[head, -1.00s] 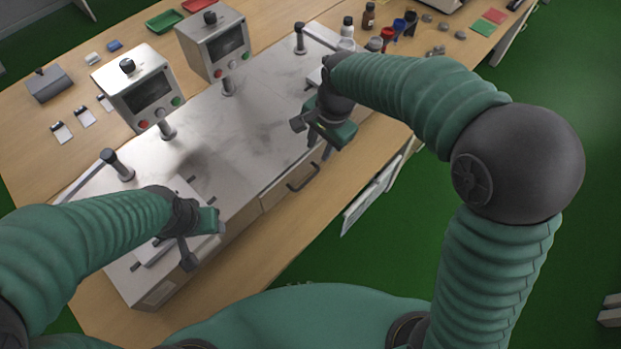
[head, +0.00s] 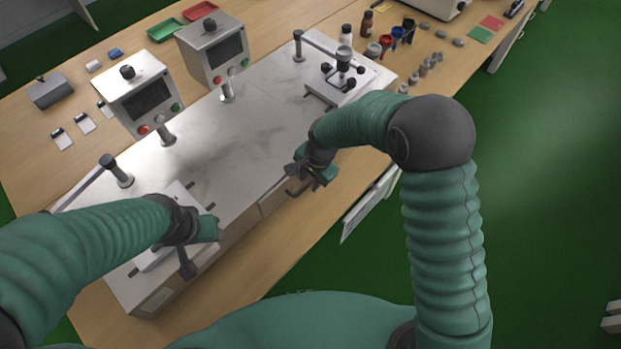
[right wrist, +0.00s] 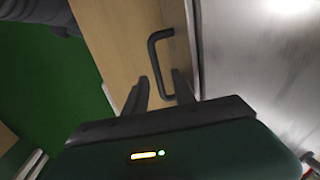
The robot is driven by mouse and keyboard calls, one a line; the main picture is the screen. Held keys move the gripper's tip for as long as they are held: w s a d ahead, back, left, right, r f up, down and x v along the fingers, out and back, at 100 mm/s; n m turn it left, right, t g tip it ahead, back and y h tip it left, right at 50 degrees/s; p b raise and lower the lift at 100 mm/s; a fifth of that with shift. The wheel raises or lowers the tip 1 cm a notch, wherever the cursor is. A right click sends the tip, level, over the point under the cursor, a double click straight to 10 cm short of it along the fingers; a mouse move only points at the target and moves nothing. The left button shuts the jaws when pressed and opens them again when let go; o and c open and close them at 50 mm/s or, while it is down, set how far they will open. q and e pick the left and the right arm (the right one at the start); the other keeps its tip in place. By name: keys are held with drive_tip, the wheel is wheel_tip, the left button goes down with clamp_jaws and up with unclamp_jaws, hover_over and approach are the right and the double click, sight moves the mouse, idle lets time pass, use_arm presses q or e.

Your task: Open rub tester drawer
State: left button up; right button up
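The rub tester (head: 235,165) is a long metal-topped bench machine with a drawer front (head: 272,202) on its near side. The drawer front looks flush with the body. Its dark bar handle (head: 292,192) is partly hidden by my right gripper (head: 308,182). In the right wrist view, the handle (right wrist: 152,60) stands out from the wood-coloured front, its lower end between the parted fingers of my right gripper (right wrist: 160,82). The fingers are open and do not visibly clamp it. My left gripper (head: 195,242) hangs over the tester's left end; its fingertips are unclear.
Two control boxes (head: 140,97) with screens stand behind the tester. Upright posts (head: 227,92) rise from its top. Bottles and small weights (head: 372,48) stand at the back right. A wooden table edge (head: 262,270) runs in front, with green floor beyond.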

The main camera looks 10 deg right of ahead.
clamp_jaws()
idle(1.3)
